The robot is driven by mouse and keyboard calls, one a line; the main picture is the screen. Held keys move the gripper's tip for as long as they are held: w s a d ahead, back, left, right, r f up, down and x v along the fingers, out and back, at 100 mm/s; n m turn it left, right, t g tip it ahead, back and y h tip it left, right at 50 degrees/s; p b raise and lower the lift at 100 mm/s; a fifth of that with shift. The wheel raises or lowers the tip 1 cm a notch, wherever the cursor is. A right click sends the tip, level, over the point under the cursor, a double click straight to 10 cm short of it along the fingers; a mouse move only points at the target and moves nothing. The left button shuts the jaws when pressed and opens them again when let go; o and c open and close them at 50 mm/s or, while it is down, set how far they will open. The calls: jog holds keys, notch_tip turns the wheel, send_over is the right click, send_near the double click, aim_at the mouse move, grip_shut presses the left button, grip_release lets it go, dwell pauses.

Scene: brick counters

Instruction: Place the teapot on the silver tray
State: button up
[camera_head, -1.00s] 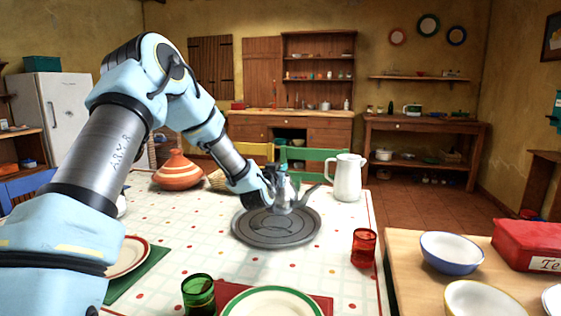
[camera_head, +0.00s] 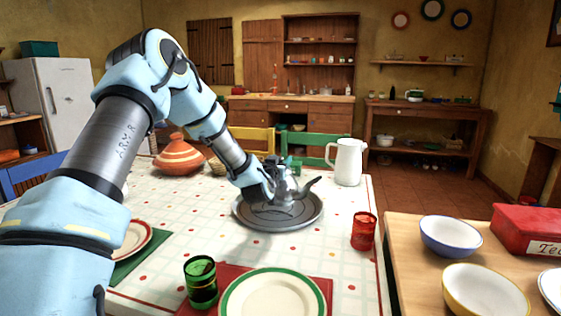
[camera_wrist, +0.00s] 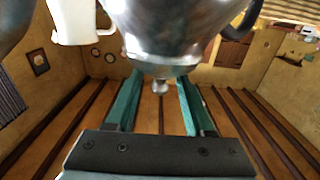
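The silver teapot (camera_head: 286,190) stands upright over the round silver tray (camera_head: 262,223), its spout to the right. It looks set down on the tray, but the hand partly hides its base. My gripper (camera_head: 293,166) reaches across the teapot's top from the left. In the wrist view the teapot (camera_wrist: 170,35) shows upside down, close to the camera. My gripper's two green fingers (camera_wrist: 158,90) are apart, with the lid knob between them. Their tips are hidden behind the teapot, so contact is unclear.
A white pitcher (camera_head: 347,162) stands just right of the tray, behind the spout. A striped clay pot (camera_head: 180,158) is at the left. A red glass (camera_head: 364,231), a green glass (camera_head: 201,281) and a plate (camera_head: 270,296) are in front.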

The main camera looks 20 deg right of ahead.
jog(key=shift+r, duration=0.2)
jog(key=b+v, duration=0.1)
jog(key=v, duration=1.1)
jog(key=shift+b, duration=0.4)
